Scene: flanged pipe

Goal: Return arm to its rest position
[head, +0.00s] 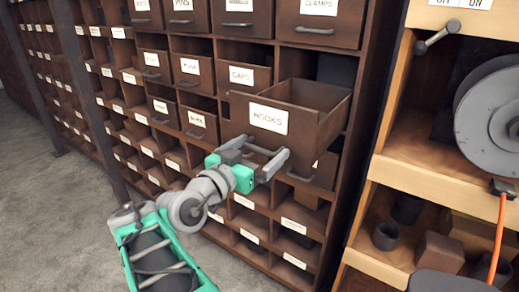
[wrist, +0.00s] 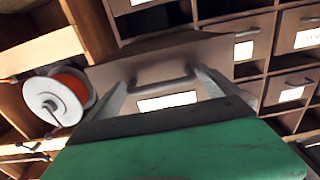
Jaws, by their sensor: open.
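The drawer labelled HOOKS (head: 268,117) stands pulled out of the dark wooden cabinet, and its inside looks empty where it shows. My gripper (head: 265,150) is at the drawer's front, just below the label, with its two grey fingers spread. In the wrist view the fingers of my gripper (wrist: 160,80) stand apart on either side of the drawer's bar handle (wrist: 162,86). I cannot tell whether a finger touches the handle. My arm reaches up to the drawer from the lower left in the head view.
The cabinet (head: 366,75) holds many labelled drawers and open cubbies around my gripper. On the right, a light wooden shelf (head: 363,264) carries a grey reel (head: 487,122), an orange cable (head: 497,235), cups and blocks. Bare grey floor (head: 45,190) lies on the left.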

